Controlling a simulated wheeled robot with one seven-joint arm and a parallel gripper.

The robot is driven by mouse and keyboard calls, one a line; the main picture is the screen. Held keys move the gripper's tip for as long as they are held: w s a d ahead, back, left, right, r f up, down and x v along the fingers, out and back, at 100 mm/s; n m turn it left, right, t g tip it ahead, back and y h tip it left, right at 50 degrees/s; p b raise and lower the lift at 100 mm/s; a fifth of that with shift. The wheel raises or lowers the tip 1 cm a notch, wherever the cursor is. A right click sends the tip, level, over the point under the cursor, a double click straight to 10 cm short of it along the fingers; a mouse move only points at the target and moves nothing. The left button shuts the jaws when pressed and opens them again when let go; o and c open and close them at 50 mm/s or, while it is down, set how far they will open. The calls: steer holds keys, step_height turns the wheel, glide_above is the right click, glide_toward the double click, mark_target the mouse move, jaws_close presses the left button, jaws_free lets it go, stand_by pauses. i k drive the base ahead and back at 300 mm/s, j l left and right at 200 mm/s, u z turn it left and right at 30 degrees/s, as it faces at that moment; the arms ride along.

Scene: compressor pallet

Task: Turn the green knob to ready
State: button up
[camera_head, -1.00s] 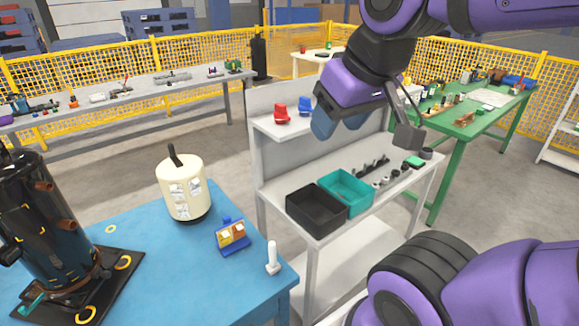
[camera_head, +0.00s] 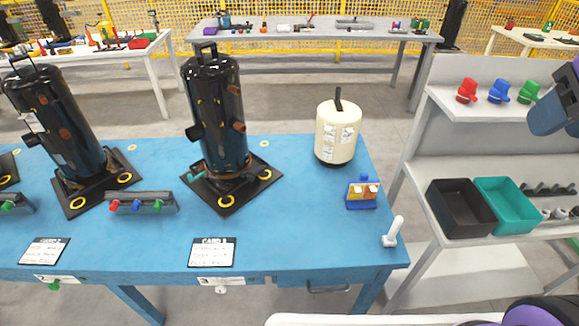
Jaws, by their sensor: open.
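Several green knob-like parts show in the head view. A green knob (camera_head: 53,285) hangs at the front edge of the blue table, below a white label strip (camera_head: 54,278); its lettering is too small to read. A small green knob (camera_head: 157,206) sits on a grey block with red and blue ones. Another green one (camera_head: 8,206) is at the left edge. A green handled part (camera_head: 528,91) stands on the upper shelf. My gripper (camera_head: 550,112) is partly in view at the right edge, open, in front of the shelf unit, far from the table-edge knob. Its far side is cut off.
Black cylinders (camera_head: 216,110) on dark plates and a cream tank (camera_head: 337,130) stand on the blue table (camera_head: 290,220). A white handle (camera_head: 393,233) stands near its right corner. Black (camera_head: 461,208) and teal (camera_head: 507,205) bins are on the shelf unit. The table's front middle is mostly clear.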

mark_target(54, 286)
steer(key=u, duration=1.8)
